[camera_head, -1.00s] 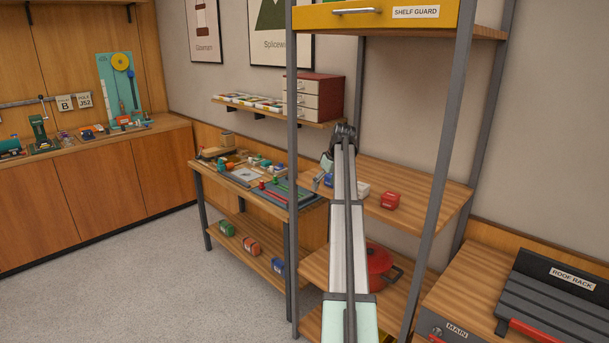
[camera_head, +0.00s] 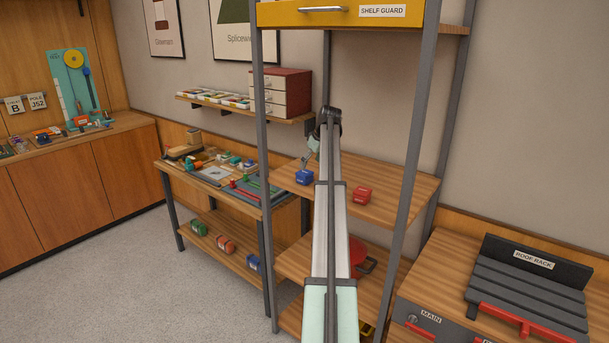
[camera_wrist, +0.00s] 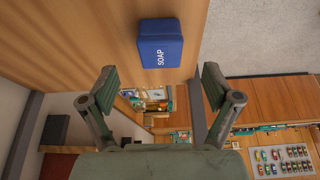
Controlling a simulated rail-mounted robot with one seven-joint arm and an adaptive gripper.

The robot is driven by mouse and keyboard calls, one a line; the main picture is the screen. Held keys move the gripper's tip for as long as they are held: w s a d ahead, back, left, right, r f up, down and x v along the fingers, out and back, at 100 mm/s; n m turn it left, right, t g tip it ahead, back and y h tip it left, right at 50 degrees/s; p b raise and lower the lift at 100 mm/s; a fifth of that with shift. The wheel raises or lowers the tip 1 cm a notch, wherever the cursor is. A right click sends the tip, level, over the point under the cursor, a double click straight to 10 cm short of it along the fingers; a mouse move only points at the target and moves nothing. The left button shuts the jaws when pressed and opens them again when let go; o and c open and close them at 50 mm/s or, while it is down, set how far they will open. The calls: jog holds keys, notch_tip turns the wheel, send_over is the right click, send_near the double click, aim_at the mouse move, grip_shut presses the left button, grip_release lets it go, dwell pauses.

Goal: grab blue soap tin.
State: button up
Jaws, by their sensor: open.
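The blue soap tin (camera_head: 304,177) sits on the middle wooden shelf (camera_head: 400,188) of the rack, left of my arm. In the wrist view the tin (camera_wrist: 160,45) shows its "SOAP" label, turned sideways, and lies ahead of the fingertips, roughly centred between them. My gripper (camera_wrist: 159,84) is open and empty, its two fingers spread to either side with a gap to the tin. In the head view my gripper (camera_head: 309,158) is small, just above and behind the tin, partly hidden by my arm.
A red tin (camera_head: 362,194) sits on the same shelf, right of my arm. Rack posts (camera_head: 418,150) stand at the sides. A yellow shelf guard (camera_head: 345,14) is above; a red pot (camera_head: 357,257) is below. A cluttered workbench (camera_head: 270,209) stands to the left.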

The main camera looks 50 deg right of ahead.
aim_at(305, 172)
jog(key=shift+p+x, duration=1.65)
jog(key=shift+x, duration=2.15)
jog(key=shift+w+r, duration=0.15)
jog(key=c, duration=1.3)
